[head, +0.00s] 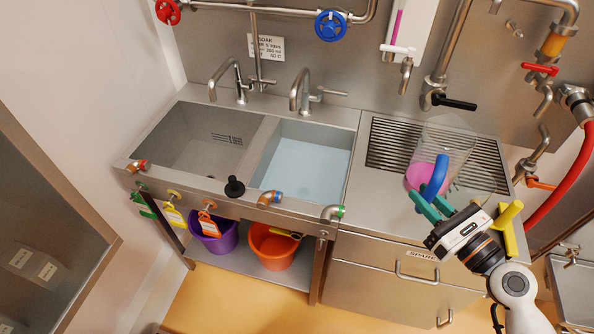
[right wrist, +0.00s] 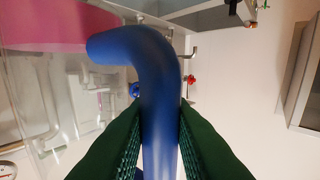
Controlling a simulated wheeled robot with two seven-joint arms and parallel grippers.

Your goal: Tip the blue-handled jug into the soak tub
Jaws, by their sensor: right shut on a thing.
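The clear jug (head: 455,140) with a blue handle (head: 434,178) holds pink liquid (head: 422,175). It is over the ribbed drainboard, mouth upward; I cannot tell if it touches the surface. My right gripper (head: 431,203) is shut on the blue handle. The right wrist view shows the handle (right wrist: 155,85) between the green fingers (right wrist: 160,140), with the pink liquid (right wrist: 60,28) at upper left. The soak tub (head: 303,160) appears to be the right basin, with pale blue liquid, near the SOAK sign (head: 268,47). It lies left of the jug. My left gripper is out of view.
An empty-looking basin (head: 195,140) adjoins the tub on the left. Two faucets (head: 303,90) stand behind the basins. A black plunger-like knob (head: 235,187) is on the front rim. Purple (head: 213,235) and orange (head: 273,247) buckets are below. A red hose (head: 570,180) hangs at right.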

